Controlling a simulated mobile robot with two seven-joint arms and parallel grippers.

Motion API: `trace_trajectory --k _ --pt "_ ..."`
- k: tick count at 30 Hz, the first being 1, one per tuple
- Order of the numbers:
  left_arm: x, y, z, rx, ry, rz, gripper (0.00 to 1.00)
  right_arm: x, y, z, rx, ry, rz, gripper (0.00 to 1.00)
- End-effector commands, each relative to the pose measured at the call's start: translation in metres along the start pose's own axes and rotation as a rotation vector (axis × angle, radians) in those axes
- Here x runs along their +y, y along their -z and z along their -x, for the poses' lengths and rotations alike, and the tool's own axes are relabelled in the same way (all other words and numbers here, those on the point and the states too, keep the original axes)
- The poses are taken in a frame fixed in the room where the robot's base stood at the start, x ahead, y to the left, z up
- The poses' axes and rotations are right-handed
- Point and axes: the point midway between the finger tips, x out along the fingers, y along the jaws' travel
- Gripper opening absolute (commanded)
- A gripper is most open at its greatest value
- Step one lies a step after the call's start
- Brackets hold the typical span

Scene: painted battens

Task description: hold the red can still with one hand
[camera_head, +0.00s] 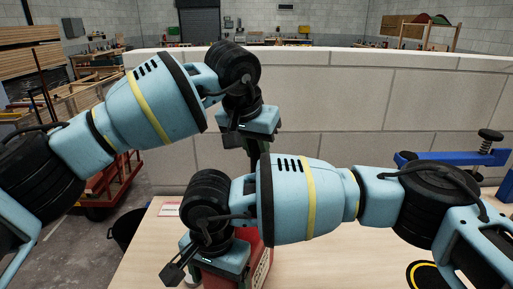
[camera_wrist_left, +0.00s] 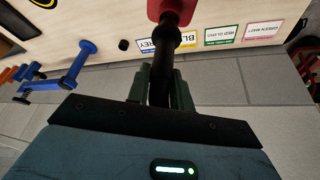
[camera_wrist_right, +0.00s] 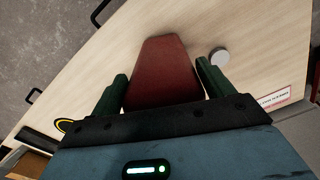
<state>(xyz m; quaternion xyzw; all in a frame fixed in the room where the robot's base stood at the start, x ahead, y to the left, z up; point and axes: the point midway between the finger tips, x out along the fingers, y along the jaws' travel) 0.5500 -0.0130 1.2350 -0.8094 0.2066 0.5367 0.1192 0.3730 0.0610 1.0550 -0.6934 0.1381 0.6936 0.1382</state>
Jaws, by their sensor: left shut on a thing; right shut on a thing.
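The red can (camera_head: 240,273) stands on the light wooden table at the bottom of the head view, partly hidden by my right gripper (camera_head: 215,262). In the right wrist view the red can (camera_wrist_right: 163,75) lies between the two green fingers of my right gripper (camera_wrist_right: 162,90), which is shut on it. My left gripper (camera_head: 250,140) is higher up, above and behind the can in the head view. In the left wrist view it is shut on a black handle (camera_wrist_left: 163,65). A red part (camera_wrist_left: 172,9) shows at its far end; I cannot tell whether that is the can.
A blue clamp (camera_head: 455,157) stands at the table's right. A black and yellow ring (camera_head: 425,274) lies at front right. Label cards (camera_wrist_left: 222,36) lie along one table edge. A small grey disc (camera_wrist_right: 219,57) is beside the can. A block wall (camera_head: 350,110) stands behind.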

Motion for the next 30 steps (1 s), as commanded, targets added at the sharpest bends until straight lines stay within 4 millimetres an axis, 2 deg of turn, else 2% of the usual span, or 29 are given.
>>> trace_trajectory --k 15,30 --pt "-0.0001 0.0002 0.0004 0.001 0.000 0.000 0.00 -0.0004 0.0002 0.0014 0.002 0.002 0.000 0.17" --pt "-0.0005 -0.0033 -0.0083 0.002 0.000 0.000 0.00 -0.0004 0.0003 0.0015 0.002 0.003 0.000 0.17"
